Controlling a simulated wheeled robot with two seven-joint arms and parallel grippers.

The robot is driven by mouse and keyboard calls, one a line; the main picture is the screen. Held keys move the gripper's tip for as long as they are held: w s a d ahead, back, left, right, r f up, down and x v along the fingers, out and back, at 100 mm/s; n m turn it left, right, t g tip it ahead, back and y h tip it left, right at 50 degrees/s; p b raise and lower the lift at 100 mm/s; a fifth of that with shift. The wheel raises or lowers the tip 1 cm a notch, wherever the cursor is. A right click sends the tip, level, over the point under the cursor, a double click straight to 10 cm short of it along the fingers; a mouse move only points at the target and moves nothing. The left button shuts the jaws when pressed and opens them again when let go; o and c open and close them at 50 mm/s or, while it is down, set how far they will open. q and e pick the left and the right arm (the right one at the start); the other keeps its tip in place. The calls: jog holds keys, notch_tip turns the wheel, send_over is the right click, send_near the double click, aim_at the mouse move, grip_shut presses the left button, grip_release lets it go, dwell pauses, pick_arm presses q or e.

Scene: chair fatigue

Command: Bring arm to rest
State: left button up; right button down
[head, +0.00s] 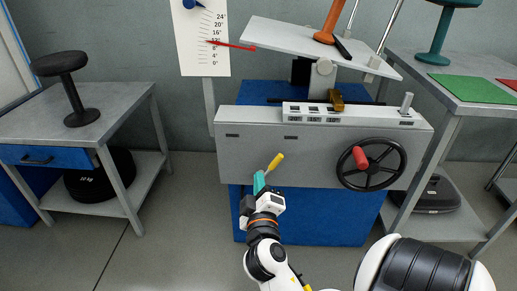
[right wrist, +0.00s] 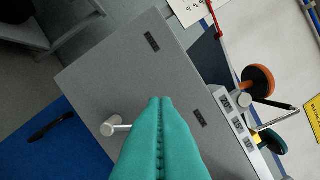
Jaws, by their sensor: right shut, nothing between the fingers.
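My right gripper (head: 261,180) has teal fingers pressed together and is empty. It reaches up from the bottom middle of the head view, in front of the lower edge of the grey machine's front panel (head: 270,160). My left gripper is not in view.
The machine carries a black handwheel (head: 372,164) with a red knob and a tilted white plate (head: 300,38) above. A bench (head: 130,100) with a black stool-like piece (head: 75,90) stands left. Another bench (head: 400,75) with a green mat (head: 462,88) stands right. Floor is clear at front left.

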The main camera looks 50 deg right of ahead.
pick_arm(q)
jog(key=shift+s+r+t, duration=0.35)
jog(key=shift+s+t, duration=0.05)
pick_arm(e)
jog(key=shift+s+a, duration=0.25)
